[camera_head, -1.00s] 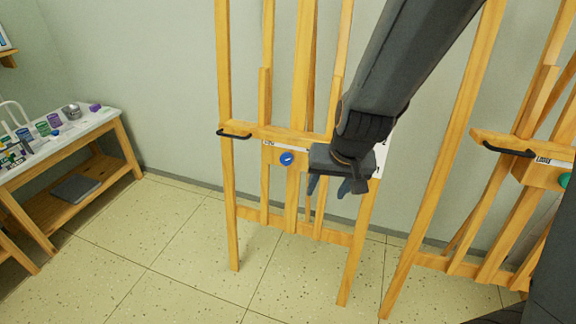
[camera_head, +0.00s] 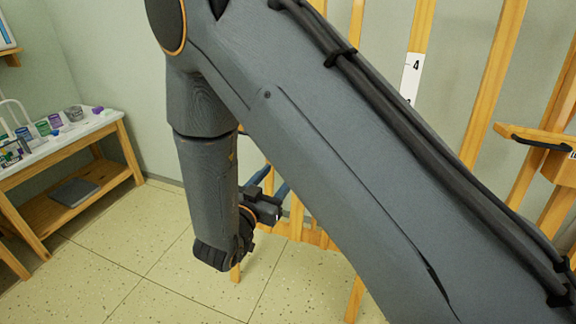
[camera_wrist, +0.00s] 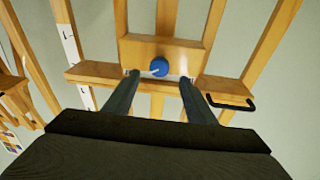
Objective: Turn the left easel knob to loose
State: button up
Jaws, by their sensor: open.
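The blue round knob (camera_wrist: 159,67) with a white mark sits on the wooden block of the left easel (camera_wrist: 190,52) in the wrist view. My gripper (camera_wrist: 159,79) is open; its two fingers point toward the easel, one on each side of the knob's position in the picture. I cannot tell how far the fingertips are from the knob, but no contact shows. In the head view my gripper (camera_head: 275,181) points at the left easel (camera_head: 296,215), and my arm hides the knob and most of that easel.
A black handle (camera_wrist: 228,101) sticks out from the easel's crossbar beside one finger. A side table (camera_head: 60,150) with paint jars is at the left, with open tiled floor between.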

jog(key=x, duration=0.7)
jog(key=shift+w, duration=0.15)
jog(key=c, duration=1)
jog(key=shift+c, duration=0.2)
jog(key=shift+d+r, duration=0.1)
jog(key=n+y+p, duration=0.1)
jog(key=n+p, duration=0.4)
jog(key=n, duration=0.3)
jog(key=n+y+p, duration=0.2)
jog(key=n+p, duration=0.3)
jog(key=n, duration=0.4)
jog(key=n+y+p, duration=0.2)
jog(key=n+p, duration=0.3)
jog(key=n, duration=0.4)
jog(key=shift+d+r+g, duration=0.35)
jog(key=shift+r+g, duration=0.05)
jog(key=shift+n+p, duration=0.3)
